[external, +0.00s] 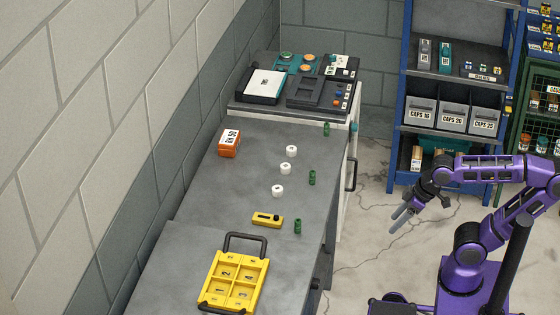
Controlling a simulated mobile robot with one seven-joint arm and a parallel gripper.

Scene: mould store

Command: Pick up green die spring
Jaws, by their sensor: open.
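Three small green die springs stand upright on the grey bench near its right edge: a near one (298,226), a middle one (312,177) and a far one (326,129). My gripper (397,222) is open and empty. It hangs over the floor to the right of the bench, apart from all the springs, with its fingers pointing down and left.
On the bench are three white caps (285,169), a yellow level-like tool (267,220), an orange box (229,143) and a yellow handled tray (207,295). Trays and devices crowd the far end. A blue shelf rack (402,85) with grey bins stands behind.

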